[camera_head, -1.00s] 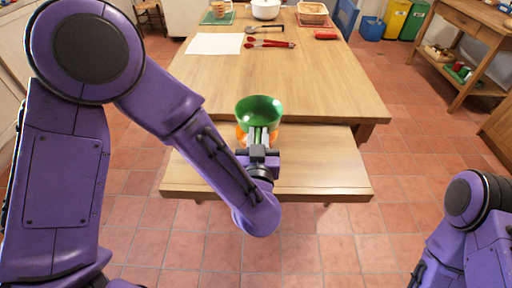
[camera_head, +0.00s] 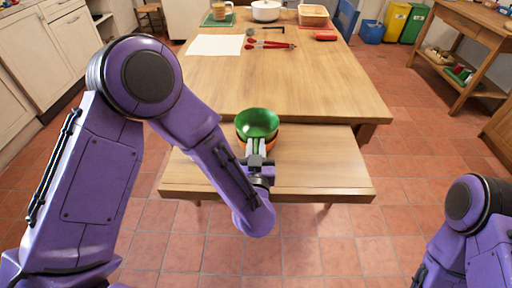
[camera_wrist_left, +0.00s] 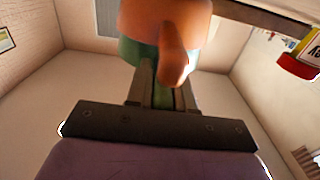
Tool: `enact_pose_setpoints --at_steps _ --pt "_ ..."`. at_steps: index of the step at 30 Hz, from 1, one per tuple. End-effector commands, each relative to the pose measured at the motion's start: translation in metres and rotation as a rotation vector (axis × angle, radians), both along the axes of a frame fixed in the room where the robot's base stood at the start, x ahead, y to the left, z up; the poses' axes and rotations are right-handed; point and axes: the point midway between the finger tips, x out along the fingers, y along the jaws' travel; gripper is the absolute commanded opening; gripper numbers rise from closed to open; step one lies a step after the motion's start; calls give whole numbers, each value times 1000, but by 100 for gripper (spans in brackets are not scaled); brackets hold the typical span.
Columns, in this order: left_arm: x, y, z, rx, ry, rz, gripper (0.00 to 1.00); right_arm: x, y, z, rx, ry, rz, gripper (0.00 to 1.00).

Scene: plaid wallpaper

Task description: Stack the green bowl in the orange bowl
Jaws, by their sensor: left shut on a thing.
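The green bowl (camera_head: 258,121) is at the near edge of the large table, over the small front bench. My left gripper (camera_head: 257,147) is shut on the near side of the green bowl's wall. The orange bowl (camera_head: 271,145) shows as a rim just below the green bowl, which sits in or directly over it; the contact between them is hidden. In the left wrist view the orange bowl (camera_wrist_left: 165,20) fills the top, with the green bowl (camera_wrist_left: 130,50) partly behind it and the gripper. My right arm is at the right edge; its gripper is out of frame.
The large table (camera_head: 300,85) is clear in its near half. White paper (camera_head: 215,45), red tongs (camera_head: 270,45), a white pot (camera_head: 265,10) and a basket (camera_head: 313,14) lie farther back. The bench (camera_head: 315,170) is bare to the right of the bowls.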

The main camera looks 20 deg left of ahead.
Motion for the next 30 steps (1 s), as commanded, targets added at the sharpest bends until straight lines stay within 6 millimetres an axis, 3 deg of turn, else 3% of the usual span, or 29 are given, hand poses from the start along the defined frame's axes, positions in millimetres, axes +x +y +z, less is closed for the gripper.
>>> enact_pose_setpoints --at_steps 5,6,8,16,20,30 --pt "-1 0 -7 2 8 -3 0 0 0 -3 0 0 0 43" --pt "-2 0 -8 3 10 -3 29 0 0 -3 0 0 0 43" --pt "-2 0 -9 4 12 -4 48 0 0 -3 0 0 0 43" --pt "-3 -1 -10 8 17 -6 48 0 0 -3 0 0 0 43" --pt "-3 0 5 6 15 -5 48 0 0 7 0 0 0 43" --pt "-83 -25 4 8 9 -8 48 0 0 -1 0 0 0 43"
